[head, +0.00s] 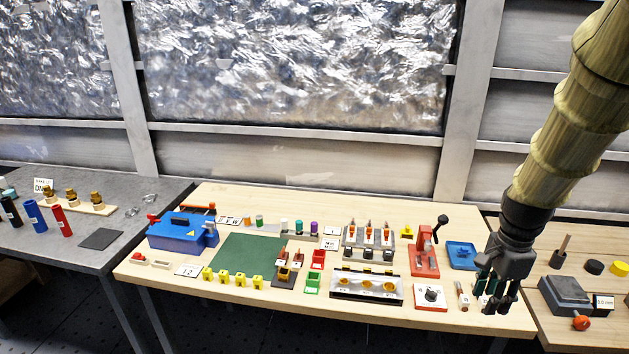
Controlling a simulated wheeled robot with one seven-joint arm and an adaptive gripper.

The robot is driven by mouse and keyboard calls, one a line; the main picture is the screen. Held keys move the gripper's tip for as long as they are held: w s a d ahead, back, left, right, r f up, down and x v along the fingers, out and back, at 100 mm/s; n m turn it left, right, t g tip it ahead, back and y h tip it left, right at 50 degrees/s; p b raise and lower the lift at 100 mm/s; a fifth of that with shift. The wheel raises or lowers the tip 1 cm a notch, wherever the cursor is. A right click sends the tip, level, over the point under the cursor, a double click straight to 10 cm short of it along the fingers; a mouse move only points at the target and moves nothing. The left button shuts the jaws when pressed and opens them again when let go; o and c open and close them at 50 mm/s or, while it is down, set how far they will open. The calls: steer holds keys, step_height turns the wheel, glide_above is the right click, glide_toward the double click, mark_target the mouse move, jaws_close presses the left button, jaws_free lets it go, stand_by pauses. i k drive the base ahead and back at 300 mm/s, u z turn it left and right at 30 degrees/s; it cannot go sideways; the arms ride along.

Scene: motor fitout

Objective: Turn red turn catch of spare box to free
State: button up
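A blue box (182,231) with a closed-looking lid stands at the left end of the wooden table. A small red part (152,217), perhaps the turn catch, shows at its left end. An orange-red bar (197,207) runs along its back edge. The catch's exact angle is too small to tell. My gripper (496,303) points down over the right end of the same table, far from the blue box. Its dark fingers look spread apart, with no held object visible.
A green mat (250,256), yellow blocks (224,276), a red press (424,257), a dial box (431,296) and a blue tray (462,254) lie between. A grey table (130,202) stands left. A grey block (567,294) and a red knob (581,323) are at right.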

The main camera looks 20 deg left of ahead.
mark_target(152, 218)
steer(key=u, duration=0.45)
steer(key=i, duration=1.35)
steer(key=u, duration=1.55)
steer(key=i, duration=0.65)
steer(key=u, duration=0.6)
